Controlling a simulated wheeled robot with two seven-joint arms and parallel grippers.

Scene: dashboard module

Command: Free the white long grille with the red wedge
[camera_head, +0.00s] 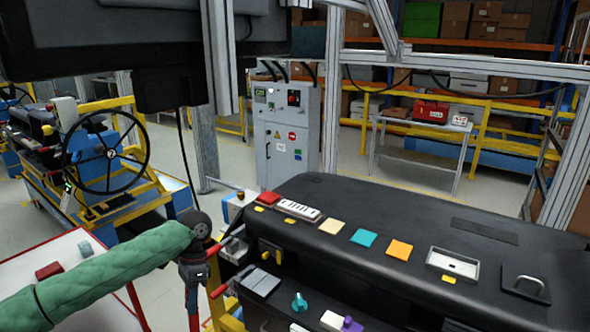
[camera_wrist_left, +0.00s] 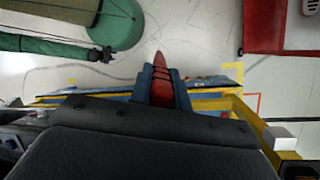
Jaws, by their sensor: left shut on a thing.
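The white long grille (camera_head: 299,210) appears as a slotted white strip set in the top of the black dashboard (camera_head: 340,200), near its far left end. My left gripper (camera_head: 193,290) hangs in front of the dashboard's left end, apart from the grille and pointing down. In the left wrist view the left gripper (camera_wrist_left: 161,78) is shut on the red wedge (camera_wrist_left: 160,62), whose pointed tip sticks out past the fingers over the floor. The wedge is hard to make out in the head view. My right gripper is not in view.
Cream, teal and orange squares (camera_head: 364,237) and a white framed recess (camera_head: 453,265) follow to the right. A red-edged white table (camera_head: 60,255) stands at left. A grey cabinet (camera_head: 287,140) stands behind.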

